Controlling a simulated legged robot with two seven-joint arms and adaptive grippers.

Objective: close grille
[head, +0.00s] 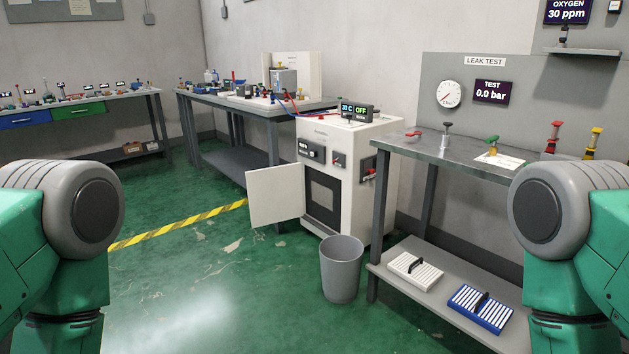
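A white machine cabinet (376,140) stands in the middle of the view. A flat white panel (274,195) stands swung out to the left from its lower front, open. Beside the panel, the front shows a dark framed opening (322,196); I cannot tell what is inside. Two slatted pieces with dark handles lie on the lower shelf at the right, one white (413,271) and one blue (480,309). I cannot tell which piece is the grille. Only the upper parts of my arms show at both sides. Neither gripper is in view.
A grey bin (341,268) stands on the floor in front of the cabinet. The leak test bench (455,150) is at the right, and a grey table (250,106) stands behind left. Yellow-black tape (180,226) crosses the green floor, which is clear at left.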

